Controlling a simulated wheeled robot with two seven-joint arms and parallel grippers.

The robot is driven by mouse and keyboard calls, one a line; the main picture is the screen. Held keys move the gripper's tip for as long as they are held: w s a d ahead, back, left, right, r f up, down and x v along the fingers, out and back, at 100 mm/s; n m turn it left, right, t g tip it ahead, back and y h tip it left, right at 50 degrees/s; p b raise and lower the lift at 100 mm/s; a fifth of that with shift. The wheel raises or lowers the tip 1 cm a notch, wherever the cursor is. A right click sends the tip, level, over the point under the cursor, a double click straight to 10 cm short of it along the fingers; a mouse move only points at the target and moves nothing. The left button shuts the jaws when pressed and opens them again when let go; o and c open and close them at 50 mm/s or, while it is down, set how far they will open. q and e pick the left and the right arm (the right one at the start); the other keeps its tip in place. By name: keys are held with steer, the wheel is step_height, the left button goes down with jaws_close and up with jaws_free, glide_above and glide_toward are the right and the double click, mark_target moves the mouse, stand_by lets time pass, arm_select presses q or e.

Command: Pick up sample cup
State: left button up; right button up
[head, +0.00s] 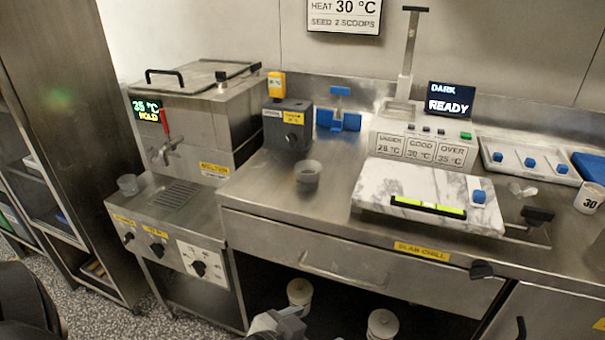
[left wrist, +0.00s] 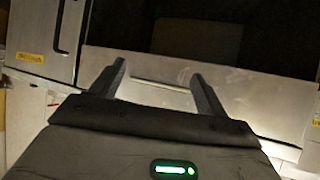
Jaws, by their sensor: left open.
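A small translucent cup (head: 308,171) stands upright on the steel counter, left of the marble slab. Another small clear cup (head: 127,184) stands on the ledge of the melting unit at the left. No label shows which of them is the sample cup. My left gripper (left wrist: 158,82) is open and empty in the left wrist view, with a steel front and a dark opening beyond its fingers. A grey part of it shows at the bottom edge of the head view, low in front of the counter and apart from both cups. My right gripper is out of view.
The melting unit (head: 190,110) has a tap with a red lever. A marble slab (head: 400,185) carries a yellow-green bar (head: 428,207).

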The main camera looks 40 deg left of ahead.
arm_select(q)
steer(key=w+a+r+n+t+y+b, duration=0.1)
steer(key=w+a+r+t+y, duration=0.1)
steer(key=w+a+r, duration=0.3)
steer(key=n+t+y+b, duration=0.2)
steer(key=n+y, duration=0.1)
glide_toward(304, 184)
steer(key=shift+n+t+y, duration=0.3)
steer(key=shift+y, duration=0.1)
steer(key=x, duration=0.6)
steer(key=shift+w+d+f, duration=0.1)
steer(key=shift+w, duration=0.1)
steer(key=x, duration=0.6)
steer(key=shift+w+f, duration=0.2)
steer(key=shift+f, duration=0.1)
steer(key=c, duration=1.1)
